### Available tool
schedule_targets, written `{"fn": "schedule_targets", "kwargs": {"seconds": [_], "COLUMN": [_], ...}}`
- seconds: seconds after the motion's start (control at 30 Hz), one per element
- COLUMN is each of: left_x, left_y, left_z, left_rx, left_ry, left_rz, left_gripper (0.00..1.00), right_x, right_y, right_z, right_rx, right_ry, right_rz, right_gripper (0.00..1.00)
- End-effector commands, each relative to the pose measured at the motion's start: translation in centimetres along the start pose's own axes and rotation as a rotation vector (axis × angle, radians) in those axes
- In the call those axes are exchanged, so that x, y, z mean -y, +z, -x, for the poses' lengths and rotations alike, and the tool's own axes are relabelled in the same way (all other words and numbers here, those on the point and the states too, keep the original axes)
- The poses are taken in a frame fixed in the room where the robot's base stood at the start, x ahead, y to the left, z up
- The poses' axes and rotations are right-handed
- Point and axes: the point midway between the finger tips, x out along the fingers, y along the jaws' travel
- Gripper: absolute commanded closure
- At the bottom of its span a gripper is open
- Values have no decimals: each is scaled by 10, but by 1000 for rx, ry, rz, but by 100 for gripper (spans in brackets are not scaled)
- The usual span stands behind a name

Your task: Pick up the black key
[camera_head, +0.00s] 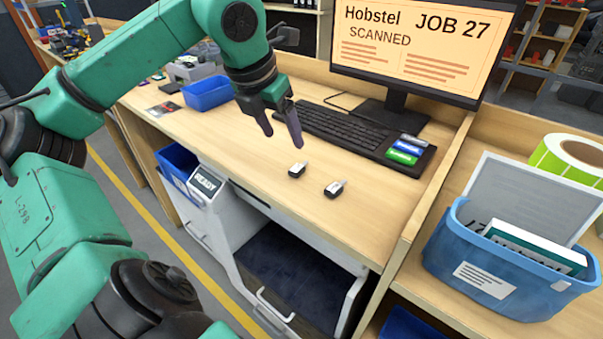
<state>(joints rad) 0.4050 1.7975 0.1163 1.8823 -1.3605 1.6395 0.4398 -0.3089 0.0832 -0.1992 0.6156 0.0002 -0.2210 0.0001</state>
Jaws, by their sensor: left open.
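My right gripper is not in view.
A blue bin (207,93) is at the left. A blue crate (500,285) stands right, beyond a wooden divider (432,185). An open drawer (290,280) is below.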

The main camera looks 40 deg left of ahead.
Motion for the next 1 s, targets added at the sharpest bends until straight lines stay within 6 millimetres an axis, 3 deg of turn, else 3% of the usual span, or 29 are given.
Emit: {"fn": "schedule_targets", "kwargs": {"seconds": [0.1,0.2,0.53,0.63,0.8,0.83,1.0], "left_x": [1,1,-1,-1,-2,-2,-2], "left_y": [0,0,3,3,2,2,2], "left_z": [-33,-55,-106,-117,-119,-119,-118], "left_rx": [-4,-3,-4,-1,0,0,0], "left_ry": [-6,-5,-5,-4,-1,-1,-2], "left_rz": [0,0,1,1,0,0,0], "left_gripper": [28,28,28,28,28,31,96], "right_x": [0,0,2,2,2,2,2], "right_y": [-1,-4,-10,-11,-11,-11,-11], "right_z": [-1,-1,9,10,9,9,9], "right_rx": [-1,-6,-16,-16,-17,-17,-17], "right_ry": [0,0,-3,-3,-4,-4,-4], "right_rz": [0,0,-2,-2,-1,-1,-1], "right_gripper": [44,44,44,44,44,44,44]}}
